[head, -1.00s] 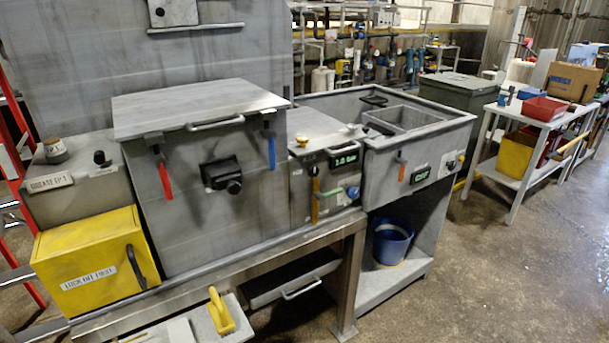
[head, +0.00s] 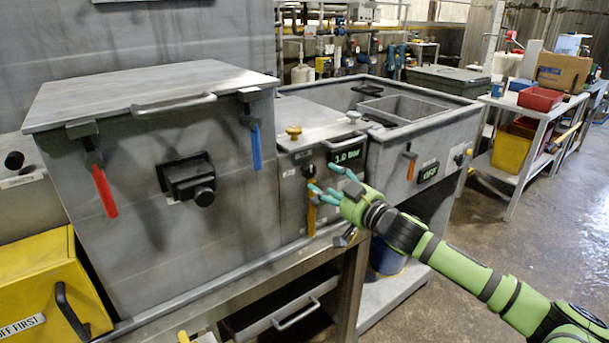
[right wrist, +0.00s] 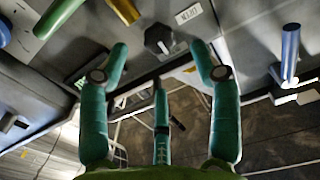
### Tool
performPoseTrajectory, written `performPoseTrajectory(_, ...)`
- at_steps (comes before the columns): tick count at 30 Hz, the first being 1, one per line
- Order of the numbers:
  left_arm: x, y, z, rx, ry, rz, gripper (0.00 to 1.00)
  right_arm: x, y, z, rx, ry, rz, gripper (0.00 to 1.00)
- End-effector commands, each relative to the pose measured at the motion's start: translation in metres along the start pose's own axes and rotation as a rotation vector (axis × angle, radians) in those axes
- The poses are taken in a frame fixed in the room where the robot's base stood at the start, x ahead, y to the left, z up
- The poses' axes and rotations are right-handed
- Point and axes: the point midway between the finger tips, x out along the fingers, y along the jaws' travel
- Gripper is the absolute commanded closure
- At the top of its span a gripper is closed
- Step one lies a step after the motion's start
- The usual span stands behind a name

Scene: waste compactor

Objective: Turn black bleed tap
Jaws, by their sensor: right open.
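A black faceted knob (head: 308,170), which looks like the bleed tap, sits on the grey panel left of the green-lit "1.0 bar" display (head: 347,155). It also shows in the right wrist view, top centre, beside a small white label (right wrist: 188,14) whose text I cannot read. My right gripper (head: 328,187) has teal fingers spread open, just in front of the panel, a little below and right of the knob. In the right wrist view the knob (right wrist: 158,40) shows between the open fingers (right wrist: 160,52), with no clear contact. My left gripper is out of view.
An orange lever (head: 311,215) hangs below the knob, close to the fingers. A blue handle (head: 256,147) and red handle (head: 104,192) hang on the large grey box (head: 240,210) at left. A grey basin (head: 440,105) stands at right.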

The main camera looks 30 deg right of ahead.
Motion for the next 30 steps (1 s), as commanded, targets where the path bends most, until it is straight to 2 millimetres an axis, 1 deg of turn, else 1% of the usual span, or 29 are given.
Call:
performPoseTrajectory(6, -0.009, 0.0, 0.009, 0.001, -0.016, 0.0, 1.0, 0.022, 0.001, -0.004, -0.002, 0.002, 0.002, 0.36)
performPoseTrajectory(15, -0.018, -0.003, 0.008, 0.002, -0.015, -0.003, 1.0, 0.055, 0.002, -0.002, -0.001, 0.0, 0.004, 0.36)
performPoseTrajectory(21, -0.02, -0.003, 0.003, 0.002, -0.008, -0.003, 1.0, 0.065, 0.001, 0.0, -0.002, -0.001, 0.002, 0.36)
performPoseTrajectory(30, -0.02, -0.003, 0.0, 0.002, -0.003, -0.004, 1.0, 0.066, 0.001, 0.001, -0.003, -0.002, 0.002, 0.36)
